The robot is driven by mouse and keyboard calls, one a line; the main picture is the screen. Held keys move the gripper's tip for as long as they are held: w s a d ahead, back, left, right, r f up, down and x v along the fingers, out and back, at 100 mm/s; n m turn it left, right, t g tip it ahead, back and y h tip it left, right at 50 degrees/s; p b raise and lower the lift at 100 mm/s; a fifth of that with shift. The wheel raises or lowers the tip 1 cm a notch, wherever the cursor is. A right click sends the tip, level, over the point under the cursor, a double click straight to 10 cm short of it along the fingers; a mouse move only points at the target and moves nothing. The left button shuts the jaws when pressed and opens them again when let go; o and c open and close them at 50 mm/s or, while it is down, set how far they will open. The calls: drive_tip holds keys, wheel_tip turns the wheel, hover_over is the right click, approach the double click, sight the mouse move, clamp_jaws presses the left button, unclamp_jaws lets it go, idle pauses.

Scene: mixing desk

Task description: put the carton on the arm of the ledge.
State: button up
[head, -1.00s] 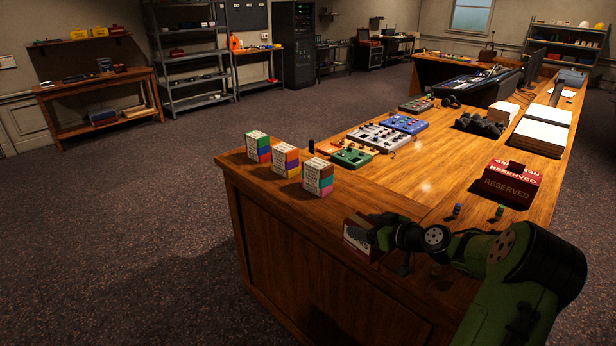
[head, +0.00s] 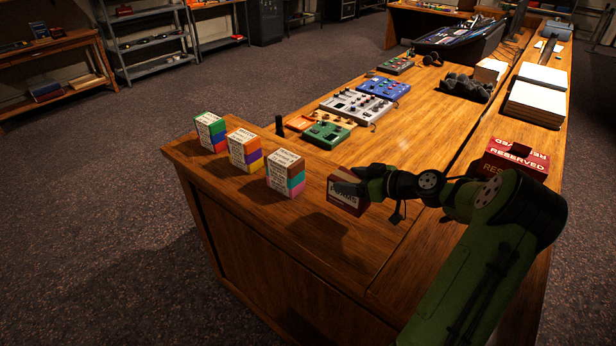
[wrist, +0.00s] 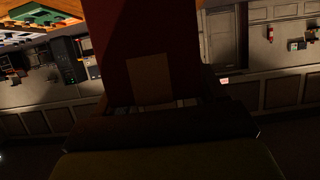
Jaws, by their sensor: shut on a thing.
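A red carton with a white lettered label (head: 344,197) is in my gripper (head: 362,186), which is shut on it. The carton is held over the near arm of the ledge (head: 335,250), right of three striped cartons. A shadow lies on the wood below it, and it appears clear of the surface. In the wrist view the carton (wrist: 118,45) fills the upper middle as a dark red face with a brown patch. The fingertips are hard to make out in both views.
On the arm stand a green-topped carton (head: 210,132), an orange-topped carton (head: 246,151) and a brown-topped carton (head: 285,175). Effect boxes (head: 357,105) lie behind. A red RESERVED sign (head: 515,158) stands on the right ledge. Bare wood lies around the held carton's shadow.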

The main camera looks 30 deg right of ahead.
sight(350, 201)
wheel_tip(350, 201, down, 7)
drive_tip(key=shift+w+f, duration=0.1)
drive_tip(key=o, duration=1)
drive_tip(key=shift+o, duration=0.2)
